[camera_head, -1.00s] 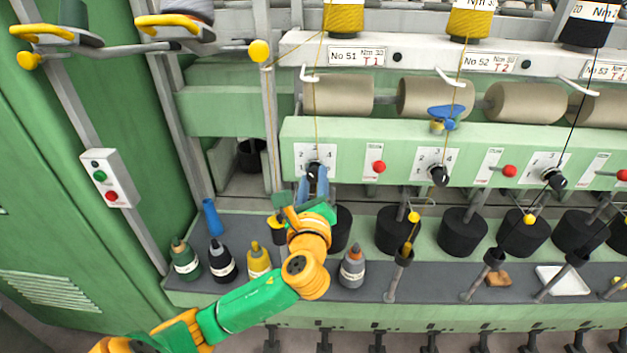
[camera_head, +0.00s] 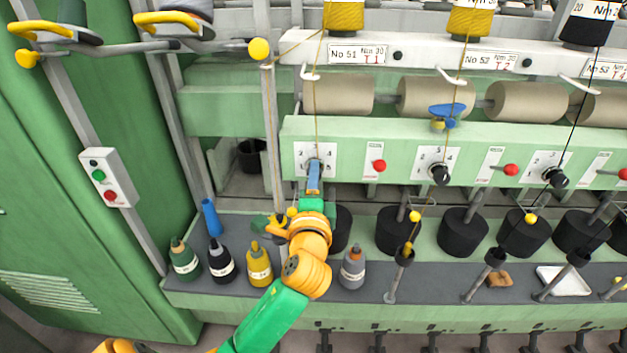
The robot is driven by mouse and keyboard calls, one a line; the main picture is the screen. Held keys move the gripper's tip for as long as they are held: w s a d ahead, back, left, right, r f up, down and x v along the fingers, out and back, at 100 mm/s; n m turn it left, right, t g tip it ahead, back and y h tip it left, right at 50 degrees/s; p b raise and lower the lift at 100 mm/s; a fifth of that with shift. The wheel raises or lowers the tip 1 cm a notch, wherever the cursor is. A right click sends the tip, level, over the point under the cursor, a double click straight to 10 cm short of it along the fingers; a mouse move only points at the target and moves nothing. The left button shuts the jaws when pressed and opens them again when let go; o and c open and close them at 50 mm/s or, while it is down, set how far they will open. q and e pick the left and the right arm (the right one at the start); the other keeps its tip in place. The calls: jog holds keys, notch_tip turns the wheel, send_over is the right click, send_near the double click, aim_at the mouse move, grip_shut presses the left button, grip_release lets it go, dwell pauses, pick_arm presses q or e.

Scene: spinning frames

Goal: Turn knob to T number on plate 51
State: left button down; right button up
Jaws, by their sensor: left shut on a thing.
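The plate marked No 51 and T 1 (camera_head: 357,55) is on the white rail at the upper middle. Below it, a white dial plate (camera_head: 302,153) with numbers sits on the green panel. My left gripper (camera_head: 314,164) reaches up from below and is shut on the black knob of this dial. The knob is almost wholly hidden behind the gripper, so I cannot read where its pointer stands.
More dials with black knobs (camera_head: 440,173) and red buttons (camera_head: 379,166) run along the panel to the right.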

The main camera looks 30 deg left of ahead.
pick_arm(q)
jog(key=shift+n+b, duration=0.35)
jog(key=shift+n, duration=2.55)
jog(key=shift+r+n, duration=0.15)
jog(key=shift+n, duration=0.15)
jog(key=c, duration=0.5)
grip_release()
jog(key=shift+w, duration=0.1)
jog(key=b+v, duration=0.2)
jog(key=v, duration=0.5)
